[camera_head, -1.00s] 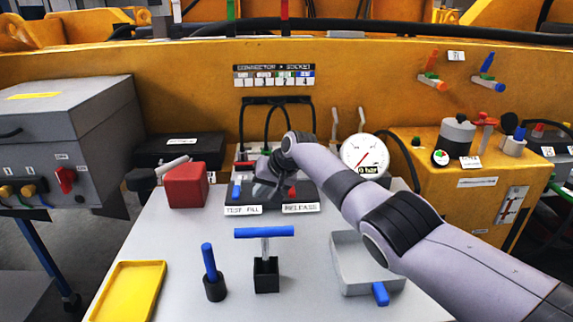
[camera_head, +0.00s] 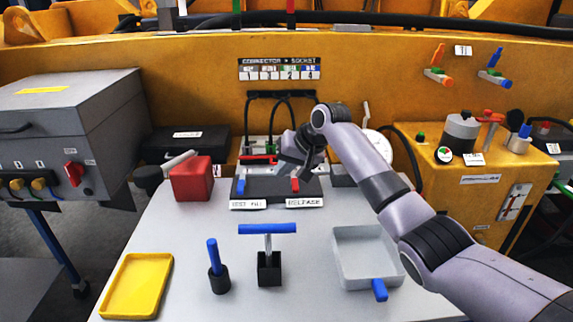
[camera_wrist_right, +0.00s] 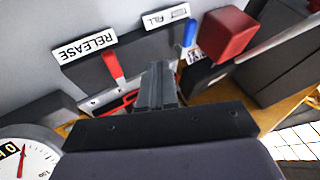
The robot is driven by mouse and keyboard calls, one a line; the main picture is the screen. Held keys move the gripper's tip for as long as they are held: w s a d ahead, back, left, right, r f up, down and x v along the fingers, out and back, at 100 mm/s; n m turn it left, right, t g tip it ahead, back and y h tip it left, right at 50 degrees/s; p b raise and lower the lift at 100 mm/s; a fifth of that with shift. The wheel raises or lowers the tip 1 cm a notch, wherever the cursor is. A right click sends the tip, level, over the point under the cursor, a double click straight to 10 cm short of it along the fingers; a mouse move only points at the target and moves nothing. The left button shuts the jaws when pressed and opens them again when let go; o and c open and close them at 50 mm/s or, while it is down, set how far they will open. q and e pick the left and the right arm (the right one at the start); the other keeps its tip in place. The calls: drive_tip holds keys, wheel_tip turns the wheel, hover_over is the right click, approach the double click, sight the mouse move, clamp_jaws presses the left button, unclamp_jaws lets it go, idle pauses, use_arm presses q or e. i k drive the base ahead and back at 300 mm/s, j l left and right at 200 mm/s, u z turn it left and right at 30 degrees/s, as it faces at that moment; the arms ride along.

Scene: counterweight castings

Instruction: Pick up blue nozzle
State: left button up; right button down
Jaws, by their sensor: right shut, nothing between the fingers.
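Several blue things show in the head view, and I cannot tell for sure which is the nozzle. A blue stick (camera_head: 213,252) stands in a small black cup. A blue T-bar (camera_head: 267,229) stands in a black block. A blue piece (camera_head: 380,290) sits at the front of the grey tray. A blue fitting (camera_head: 495,72) is on the yellow wall at right. My right gripper (camera_head: 289,157) is above the back of the lever panel, far from these; in the right wrist view its fingers (camera_wrist_right: 156,84) are shut and empty. My left gripper is not in view.
The panel has a blue lever (camera_head: 241,185) and a red lever (camera_head: 295,185). A red block (camera_head: 191,179) stands left of it. A yellow tray (camera_head: 137,286) lies front left, and an open grey tray (camera_head: 344,270) front right. The table between is mostly clear.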

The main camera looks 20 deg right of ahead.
sight(525, 129)
drive_tip(key=k+l, duration=1.2)
